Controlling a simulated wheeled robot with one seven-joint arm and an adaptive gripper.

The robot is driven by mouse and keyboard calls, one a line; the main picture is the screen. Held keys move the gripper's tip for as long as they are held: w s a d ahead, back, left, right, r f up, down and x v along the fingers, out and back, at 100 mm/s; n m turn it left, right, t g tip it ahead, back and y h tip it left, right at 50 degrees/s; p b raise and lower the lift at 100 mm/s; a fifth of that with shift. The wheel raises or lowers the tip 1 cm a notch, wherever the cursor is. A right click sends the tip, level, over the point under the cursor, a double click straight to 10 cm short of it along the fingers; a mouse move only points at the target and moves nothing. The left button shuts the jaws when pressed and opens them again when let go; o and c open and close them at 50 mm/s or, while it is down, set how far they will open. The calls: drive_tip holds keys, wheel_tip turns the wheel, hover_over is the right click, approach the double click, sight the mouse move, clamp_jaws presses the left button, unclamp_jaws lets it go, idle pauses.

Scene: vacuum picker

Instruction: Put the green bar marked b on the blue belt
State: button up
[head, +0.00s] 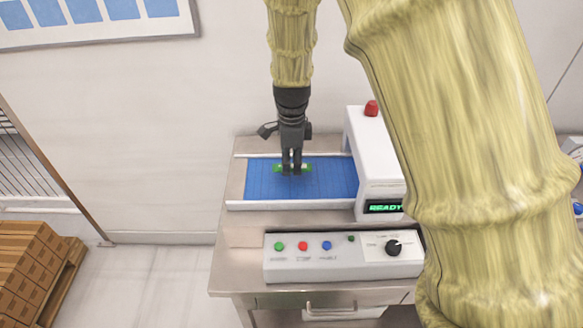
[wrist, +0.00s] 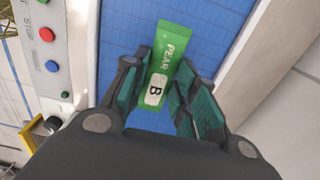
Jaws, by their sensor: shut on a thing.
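The green bar (wrist: 172,50) shows in the wrist view with "PEAR" and a white label marked B. It sits between the two fingers of my gripper (wrist: 170,92), which is shut on it. The blue belt (wrist: 125,30) lies behind the bar in that view. In the head view my gripper (head: 292,170) points down over the middle of the blue belt (head: 335,180). The green bar (head: 306,168) pokes out on both sides of the fingers. I cannot tell whether the bar touches the belt or is just above it.
A white machine housing (head: 376,150) with a READY display and red knob (head: 371,108) stands at the belt's right end. A control panel (head: 340,258) with coloured buttons is in front. Pale rails edge the belt. Stacked brown boxes (head: 30,270) stand at lower left.

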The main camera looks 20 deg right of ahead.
sight(292, 166)
drive_tip(key=shift+s+f, duration=0.15)
drive_tip(key=shift+f, duration=0.1)
drive_tip(key=shift+w+f+p, duration=0.25)
drive_tip(key=shift+f+p, duration=0.55)
drive_tip(key=shift+f, duration=0.45)
drive_tip(key=shift+s, duration=0.1)
drive_tip(key=shift+f, duration=0.2)
drive_tip(key=o, duration=0.9)
drive_tip(key=shift+o, duration=0.2)
